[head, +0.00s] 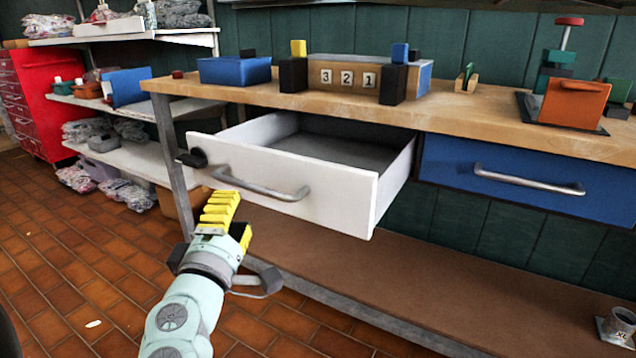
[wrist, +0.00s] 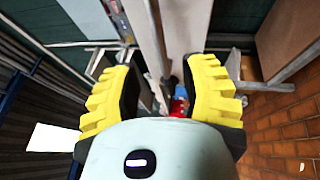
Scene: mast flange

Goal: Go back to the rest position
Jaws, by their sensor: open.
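My gripper (head: 222,208) has yellow ridged fingers and is in front of the white drawer (head: 330,196), below and left of its metal handle. In the wrist view my gripper (wrist: 165,90) shows its two fingers spread wide with nothing between them. The white drawer is pulled out from under the workbench (head: 450,112) and looks empty inside as far as I can see. My arm reaches up from the bottom of the head view.
A closed blue drawer (head: 530,180) is to the right. On the bench are a blue bin (head: 234,70), a number block (head: 348,78) and an orange box (head: 575,102). A red cabinet (head: 38,100) and shelves stand left. Tiled floor (head: 70,270) is open at left.

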